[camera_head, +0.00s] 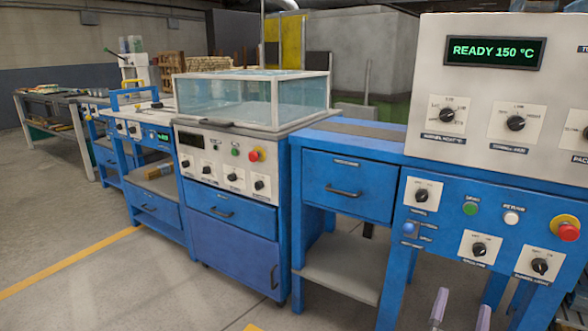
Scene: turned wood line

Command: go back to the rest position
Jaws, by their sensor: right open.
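My right gripper (461,311) shows at the bottom edge, right of centre. Only its two pale fingertips are in view, apart from each other with nothing seen between them. It is in front of the blue control panel (448,228) of the near machine and below the panel's knobs. The rest of my right arm is out of the picture. My left gripper is not in view.
The near machine's display (494,52) reads "READY 150 °C". A red stop button (568,231) is at right. A blue drawer unit (346,188) and a clear-covered machine (252,100) stand left of it. The floor (120,280) at lower left is clear.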

